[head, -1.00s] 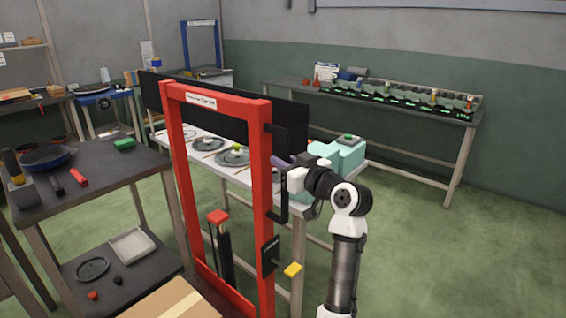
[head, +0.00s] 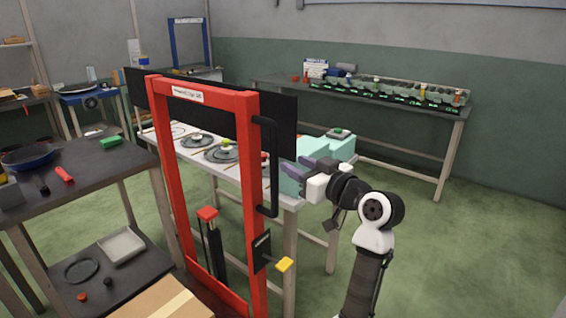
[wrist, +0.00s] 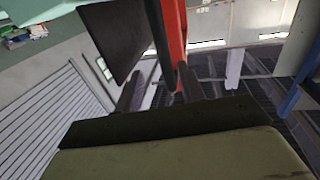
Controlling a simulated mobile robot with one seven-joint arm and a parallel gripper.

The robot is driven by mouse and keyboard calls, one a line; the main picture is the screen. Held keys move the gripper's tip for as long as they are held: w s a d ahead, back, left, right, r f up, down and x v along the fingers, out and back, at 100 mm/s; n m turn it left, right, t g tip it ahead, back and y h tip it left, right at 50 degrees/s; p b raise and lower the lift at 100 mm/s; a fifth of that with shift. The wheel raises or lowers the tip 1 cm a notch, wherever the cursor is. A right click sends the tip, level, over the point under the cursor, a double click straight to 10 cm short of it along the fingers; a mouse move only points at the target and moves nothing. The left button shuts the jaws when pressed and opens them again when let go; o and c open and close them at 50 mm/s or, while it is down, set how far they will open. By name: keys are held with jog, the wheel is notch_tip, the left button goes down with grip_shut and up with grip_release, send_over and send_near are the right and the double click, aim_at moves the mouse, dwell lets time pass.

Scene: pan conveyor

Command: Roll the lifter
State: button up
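The lifter is an upright red frame (head: 253,200) with a white label on its top bar. A black vertical handle (head: 269,165) is on its right post, and a yellow-tipped pedal or lever (head: 284,264) sits lower down. My gripper (head: 303,166) is just right of the handle in the head view, with its two fingers spread and nothing visibly held. In the wrist view, my gripper (wrist: 158,88) has dark fingers apart, with the dark handle bar (wrist: 160,40) showing ahead between them and the red post (wrist: 174,20) behind. Contact with the handle is not visible.
A white table (head: 283,195) with plates stands behind the lifter, with a teal box (head: 335,148) at its end. A dark workbench (head: 100,165) is close on the left, and a cardboard box (head: 165,300) is at the lower front. Green floor (head: 430,240) is open on the right.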

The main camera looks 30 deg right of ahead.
jog(key=s, duration=0.3)
jog(key=s+d, duration=0.1)
jog(key=s, duration=0.1)
jog(key=shift+s+b, duration=0.3)
